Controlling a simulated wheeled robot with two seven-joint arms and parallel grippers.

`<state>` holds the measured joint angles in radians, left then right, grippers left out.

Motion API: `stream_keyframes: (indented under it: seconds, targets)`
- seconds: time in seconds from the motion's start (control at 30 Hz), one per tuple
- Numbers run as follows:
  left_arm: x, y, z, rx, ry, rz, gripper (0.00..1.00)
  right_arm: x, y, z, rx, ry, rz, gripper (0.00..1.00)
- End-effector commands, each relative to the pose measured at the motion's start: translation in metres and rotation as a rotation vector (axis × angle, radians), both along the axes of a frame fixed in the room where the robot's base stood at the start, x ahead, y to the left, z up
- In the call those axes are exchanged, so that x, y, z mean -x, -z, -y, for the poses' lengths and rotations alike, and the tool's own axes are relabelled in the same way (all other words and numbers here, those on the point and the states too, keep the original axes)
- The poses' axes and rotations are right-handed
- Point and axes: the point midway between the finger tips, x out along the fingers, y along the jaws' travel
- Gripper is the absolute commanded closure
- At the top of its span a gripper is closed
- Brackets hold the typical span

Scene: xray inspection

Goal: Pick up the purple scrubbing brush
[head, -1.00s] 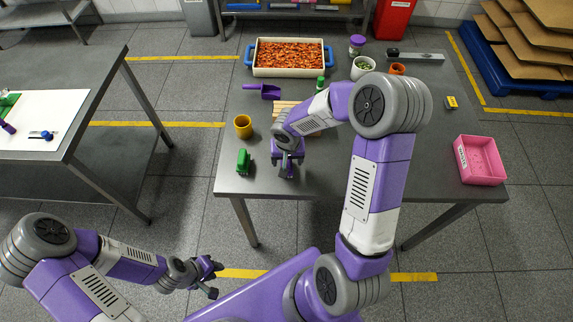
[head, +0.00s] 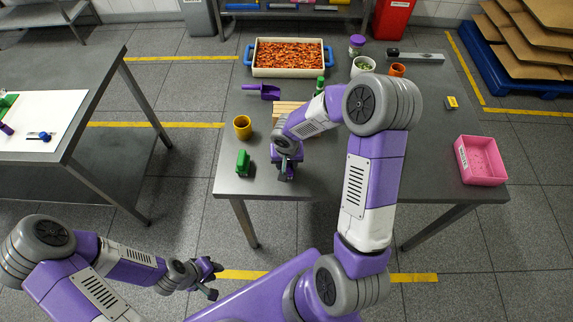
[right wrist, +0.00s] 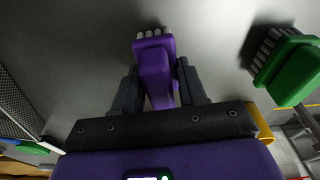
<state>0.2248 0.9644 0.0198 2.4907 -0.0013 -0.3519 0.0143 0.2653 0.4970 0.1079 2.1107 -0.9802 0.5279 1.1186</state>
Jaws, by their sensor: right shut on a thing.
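The purple scrubbing brush (right wrist: 154,62), with pale bristles at its far end, is between the two fingers of my right gripper (right wrist: 162,88) in the right wrist view. The fingers are shut on its body. In the head view my right gripper (head: 286,176) is low at the table's near edge, and it mostly hides the brush. I cannot tell whether the brush touches the table. My left gripper (head: 212,279) is open and empty, away from the table at the lower left.
A green brush (head: 243,162) stands just left of my right gripper, also in the right wrist view (right wrist: 290,75). A yellow cup (head: 243,127), a purple scoop (head: 264,91) and a tray of orange pieces (head: 253,60) are farther back. A pink bin (head: 482,174) is right.

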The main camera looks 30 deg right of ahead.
Motion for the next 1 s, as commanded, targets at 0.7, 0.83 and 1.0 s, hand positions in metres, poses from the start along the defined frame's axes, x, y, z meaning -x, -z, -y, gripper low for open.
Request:
stream_keyframes:
  seconds: [0.7, 0.83, 1.0]
  targets:
    - [0.0, -0.021, 0.0, 0.0, 0.0, 0.0, 0.71, -0.001, -0.098, 0.0, 0.0, 0.0, 0.002, 0.89]
    - [0.0, -0.021, 0.0, 0.0, 0.0, 0.0, 0.71, 0.0, -0.101, 0.0, 0.0, 0.0, 0.0, 0.89]
    - [0.0, -0.021, 0.0, 0.0, 0.0, 0.0, 0.71, 0.0, -0.1, 0.0, 0.0, 0.0, 0.0, 0.89]
